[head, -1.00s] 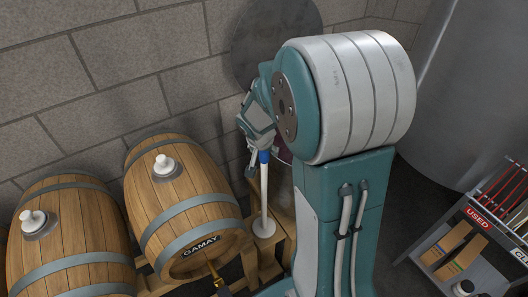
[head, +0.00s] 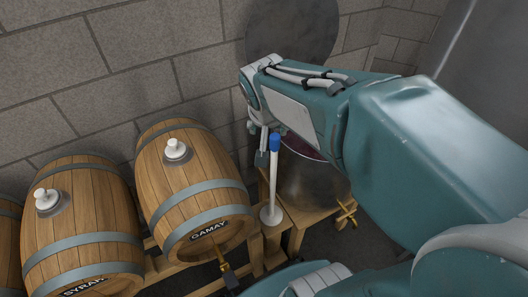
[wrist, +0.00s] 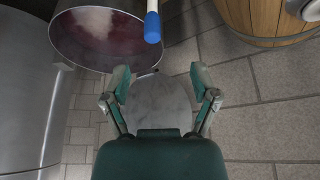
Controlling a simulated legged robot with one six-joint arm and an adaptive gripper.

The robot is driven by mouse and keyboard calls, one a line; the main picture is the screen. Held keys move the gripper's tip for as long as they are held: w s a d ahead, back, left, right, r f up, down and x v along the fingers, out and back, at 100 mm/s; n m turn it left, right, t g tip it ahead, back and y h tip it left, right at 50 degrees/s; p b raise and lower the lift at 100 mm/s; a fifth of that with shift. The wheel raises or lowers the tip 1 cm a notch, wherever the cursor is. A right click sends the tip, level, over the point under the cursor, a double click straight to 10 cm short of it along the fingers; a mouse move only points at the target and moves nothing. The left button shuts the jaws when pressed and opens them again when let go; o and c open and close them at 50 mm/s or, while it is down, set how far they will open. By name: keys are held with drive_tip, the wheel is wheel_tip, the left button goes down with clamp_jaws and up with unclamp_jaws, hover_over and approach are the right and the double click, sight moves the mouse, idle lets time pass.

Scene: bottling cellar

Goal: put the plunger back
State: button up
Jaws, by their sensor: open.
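The plunger is a thin white rod with a blue grip (head: 274,143) on top and a white disc (head: 270,217) at its foot. It stands roughly upright between the Gamay barrel and a steel vat (head: 310,188). What its foot rests on is hard to tell. My gripper (head: 268,146) is near the blue grip. In the wrist view my gripper (wrist: 162,79) has its fingers spread and nothing between them. The blue grip (wrist: 152,28) shows ahead of the fingertips, apart from them. The open vat (wrist: 62,48) with dark red contents lies beside it.
The Gamay barrel (head: 190,190) and the Syrah barrel (head: 80,230) lie on a wooden rack, each with a white bung. A stone wall (head: 60,80) stands behind.

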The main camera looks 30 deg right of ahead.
drive_tip(key=s+a+r+n+t+y, duration=0.1)
drive_tip(key=s+a+r+n+y, duration=0.1)
drive_tip(key=s+a+n, duration=0.4)
drive_tip(key=s+r, duration=0.1)
drive_tip(key=s, duration=0.4)
drive_tip(key=shift+s+a+r+t, duration=0.15)
drive_tip(key=shift+s+a+t, duration=0.05)
drive_tip(key=shift+a+t, duration=0.1)
drive_tip(key=shift+c, duration=0.3)
